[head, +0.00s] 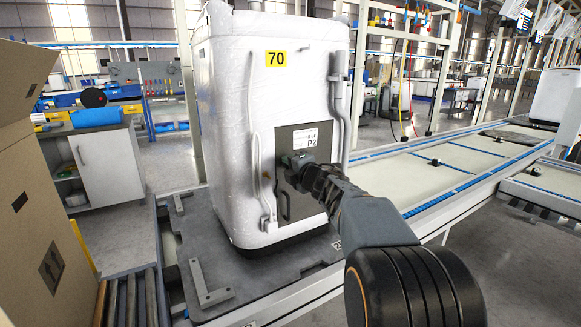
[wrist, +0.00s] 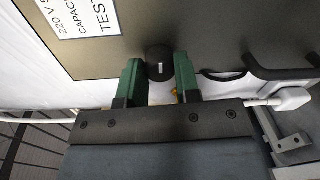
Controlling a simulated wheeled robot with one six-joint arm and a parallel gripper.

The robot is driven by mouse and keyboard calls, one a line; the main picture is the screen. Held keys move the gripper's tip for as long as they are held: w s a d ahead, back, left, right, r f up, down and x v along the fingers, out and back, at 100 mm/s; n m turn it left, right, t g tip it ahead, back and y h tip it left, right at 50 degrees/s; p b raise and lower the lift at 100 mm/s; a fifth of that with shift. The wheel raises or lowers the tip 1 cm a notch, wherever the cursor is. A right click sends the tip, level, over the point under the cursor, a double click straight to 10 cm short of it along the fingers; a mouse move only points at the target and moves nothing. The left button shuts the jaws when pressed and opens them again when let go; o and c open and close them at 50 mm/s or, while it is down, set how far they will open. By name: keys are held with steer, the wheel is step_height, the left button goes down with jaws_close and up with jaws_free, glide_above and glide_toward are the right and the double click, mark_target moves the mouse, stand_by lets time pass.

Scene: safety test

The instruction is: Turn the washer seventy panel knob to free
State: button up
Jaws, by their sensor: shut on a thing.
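The white washer (head: 225,110) bears a yellow label "70" (head: 276,58) and stands upright on a grey pallet. A grey panel (head: 285,138) with a white printed sheet is on its front; the panel also fills the upper wrist view (wrist: 220,30). The round black knob (wrist: 158,55) has a short white mark, roughly upright in the wrist view. My gripper (head: 293,166) is at the panel, and its green fingers (wrist: 160,78) are shut on the knob, one on each side. In the head view the gripper hides the knob.
A dark handle (wrist: 270,75) juts from the panel beside the knob. Hoses (head: 339,90) run down the washer's front. Cardboard boxes (head: 35,190) stand close at left. A conveyor (head: 440,175) runs off to the right.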

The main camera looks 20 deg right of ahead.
steer(key=o, duration=0.9)
steer(key=s, duration=0.4)
steer(key=s+d+p, duration=0.1)
steer(key=s, duration=0.4)
steer(key=s+r+p, duration=0.1)
steer(key=s, duration=0.3)
steer(key=shift+s+d, duration=0.3)
steer(key=shift+s, duration=0.05)
step_height(320, 180, up, 6)
steer(key=s+a+m+g+h+p, duration=0.1)
steer(key=m+g+h+p, duration=0.15)
steer(key=m+p, duration=0.45)
steer(key=s+a+r+m+g+h+p, duration=0.1)
steer(key=s+m+g+h+p, duration=0.1)
steer(key=m+h+p, duration=0.35)
steer(key=s+a+f+m+g+y+p, duration=0.1)
steer(key=s+a+m+g+y+p, duration=0.1)
steer(key=s+a+m+g+p, duration=0.1)
steer(key=s+a+f+m+g+y+p, duration=0.1)
steer(key=s+a+m+g+y+p, duration=0.1)
steer(key=s+a+g+p, duration=0.1)
steer(key=s+a+f+m+g+y+p, duration=0.1)
steer(key=s+a+m+g+y+p, duration=0.1)
steer(key=s+a+p, duration=0.3)
steer(key=shift+s+a+f+m+g, duration=0.2)
steer(key=shift+s+a+m+g, duration=0.1)
steer(key=shift+s+m, duration=0.25)
steer(key=shift+s+a+f+m+g, duration=0.15)
steer(key=shift+s+a+m+g, duration=0.15)
steer(key=shift+s, duration=0.35)
